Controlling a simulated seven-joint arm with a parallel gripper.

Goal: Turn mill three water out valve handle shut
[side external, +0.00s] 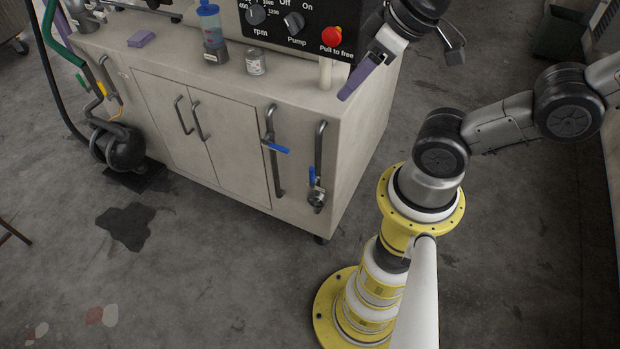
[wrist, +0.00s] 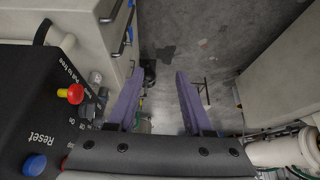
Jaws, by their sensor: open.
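Two pipes on the front of the pale cabinet (side external: 230,135) carry blue valve handles. The left blue handle (side external: 277,148) lies across its pipe, close to horizontal. The right blue handle (side external: 312,176) stands along its pipe, near vertical, above a metal valve body. I see no label telling which is mill three water out. Blue parts on the pipes also show small at the top of the wrist view. My gripper (wrist: 158,75) is open and empty, its purple fingers apart. In the side view it hangs at the cabinet's right top corner, above and right of both handles, touching neither.
A black control panel (side external: 290,22) with a red knob (side external: 332,36) stands on the cabinet top beside my gripper. A blue-capped bottle (side external: 212,30), a tin (side external: 255,62) and a purple block (side external: 141,39) stand there too. Floor before the cabinet is clear, with a dark stain (side external: 128,225).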

